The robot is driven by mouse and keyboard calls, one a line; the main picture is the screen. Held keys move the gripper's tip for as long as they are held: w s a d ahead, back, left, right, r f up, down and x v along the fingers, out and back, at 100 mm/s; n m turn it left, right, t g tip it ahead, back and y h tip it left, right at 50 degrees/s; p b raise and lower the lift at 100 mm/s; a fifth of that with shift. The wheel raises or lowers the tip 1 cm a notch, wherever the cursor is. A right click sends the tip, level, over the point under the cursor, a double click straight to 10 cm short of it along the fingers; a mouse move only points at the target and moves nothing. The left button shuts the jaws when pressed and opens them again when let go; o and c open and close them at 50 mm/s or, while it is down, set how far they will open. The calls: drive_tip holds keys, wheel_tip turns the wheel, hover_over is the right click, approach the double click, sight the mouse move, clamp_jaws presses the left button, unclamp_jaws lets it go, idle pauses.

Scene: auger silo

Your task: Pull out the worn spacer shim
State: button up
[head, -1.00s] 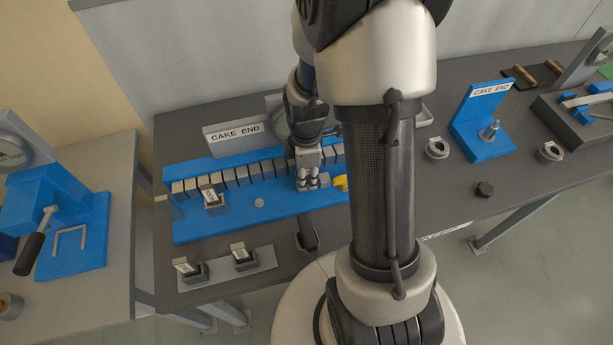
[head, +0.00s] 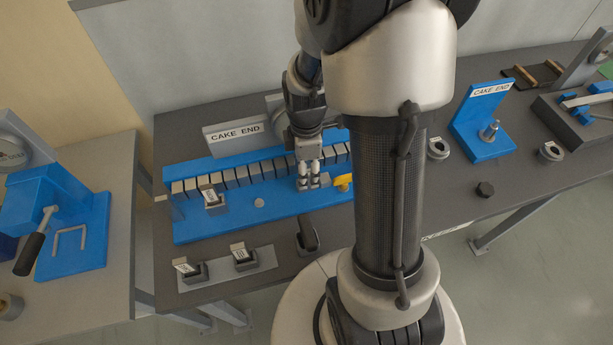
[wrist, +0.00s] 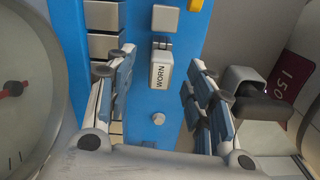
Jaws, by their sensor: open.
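The worn spacer shim (wrist: 161,72) is a small light-grey block labelled WORN, on the blue fixture (wrist: 175,100) in the wrist view. My gripper (wrist: 162,58) is open, with one finger to the left and one to the right of the shim in the picture. I see no contact between the fingers and the shim. In the head view my gripper (head: 309,182) points down over the front of the blue fixture (head: 235,224), left of a yellow part (head: 343,182). There I cannot tell the shim apart from the fingertips.
A row of grey blocks (head: 242,174) runs along the fixture behind my gripper. A labelled block (head: 213,197) stands at left, a round knob (head: 259,202) between. A black handle (head: 307,235) stands in front. A dial gauge (wrist: 25,95) is close at left in the wrist view.

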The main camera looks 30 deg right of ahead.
wheel_tip(320, 180, up, 8)
drive_tip(key=shift+r, duration=0.1)
drive_tip(key=shift+r+p, duration=0.3)
drive_tip(key=shift+r, duration=0.35)
drive_tip(key=shift+c, duration=0.6)
wheel_tip(320, 180, up, 6)
drive_tip(key=n+p, duration=0.1)
drive_tip(key=p, duration=1.5)
wheel_tip(320, 180, down, 18)
drive_tip(key=b, duration=0.3)
drive_tip(key=shift+r, duration=0.25)
drive_tip(key=shift+c, duration=0.3)
clamp_jaws()
drive_tip(key=shift+r+p, duration=0.5)
drive_tip(key=shift+r, duration=0.25)
